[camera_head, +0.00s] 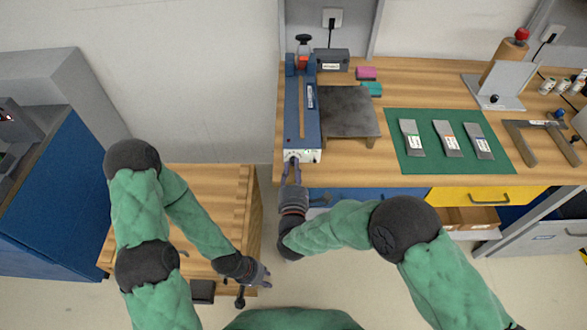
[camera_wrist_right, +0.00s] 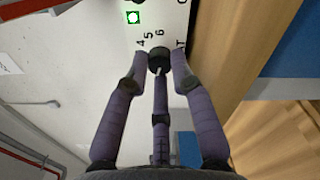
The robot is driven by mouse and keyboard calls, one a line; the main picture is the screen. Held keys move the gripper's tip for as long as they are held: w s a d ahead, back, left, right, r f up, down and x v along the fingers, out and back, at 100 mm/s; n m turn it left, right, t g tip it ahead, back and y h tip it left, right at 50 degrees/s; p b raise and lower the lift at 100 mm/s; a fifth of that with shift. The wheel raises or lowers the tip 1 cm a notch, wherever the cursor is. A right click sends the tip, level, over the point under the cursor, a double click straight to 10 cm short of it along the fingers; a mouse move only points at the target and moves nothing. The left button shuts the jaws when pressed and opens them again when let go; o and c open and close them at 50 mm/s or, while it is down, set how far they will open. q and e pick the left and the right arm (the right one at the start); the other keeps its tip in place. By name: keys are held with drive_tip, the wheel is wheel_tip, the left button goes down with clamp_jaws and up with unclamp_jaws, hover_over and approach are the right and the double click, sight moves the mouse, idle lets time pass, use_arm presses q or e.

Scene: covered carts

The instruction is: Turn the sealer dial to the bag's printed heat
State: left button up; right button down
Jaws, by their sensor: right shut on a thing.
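The blue sealer (camera_head: 292,105) stands at the left end of the wooden bench, its white front panel (camera_head: 307,156) at the near edge. In the right wrist view the black dial (camera_wrist_right: 159,57) sits on this panel, with printed 4, 5 and 6 beside it. My right gripper (camera_wrist_right: 160,65) is shut on the dial; it also shows at the panel in the head view (camera_head: 291,166). The dial's setting cannot be read surely. Three grey bags (camera_head: 411,144) with labels lie on a green mat (camera_head: 404,170); their print is too small to read. My left gripper (camera_head: 264,277) is low, away from the sealer.
A wooden cart (camera_head: 210,177) stands below left. A yellow drawer (camera_head: 460,195) is under the bench.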

drive_tip(key=m, duration=0.3)
drive_tip(key=shift+m, duration=0.4)
drive_tip(key=m, duration=0.3)
drive_tip(key=shift+f, duration=0.1)
drive_tip(key=m+b, duration=0.1)
drive_tip(key=m, duration=0.6)
drive_tip(key=shift+m+b, duration=0.35)
drive_tip(key=shift+m, duration=0.05)
drive_tip(key=m+b, duration=0.2)
drive_tip(key=m, duration=0.4)
drive_tip(key=m+b, duration=0.2)
drive_tip(key=m, duration=0.4)
drive_tip(key=shift+b, duration=0.35)
drive_tip(key=shift+m, duration=0.4)
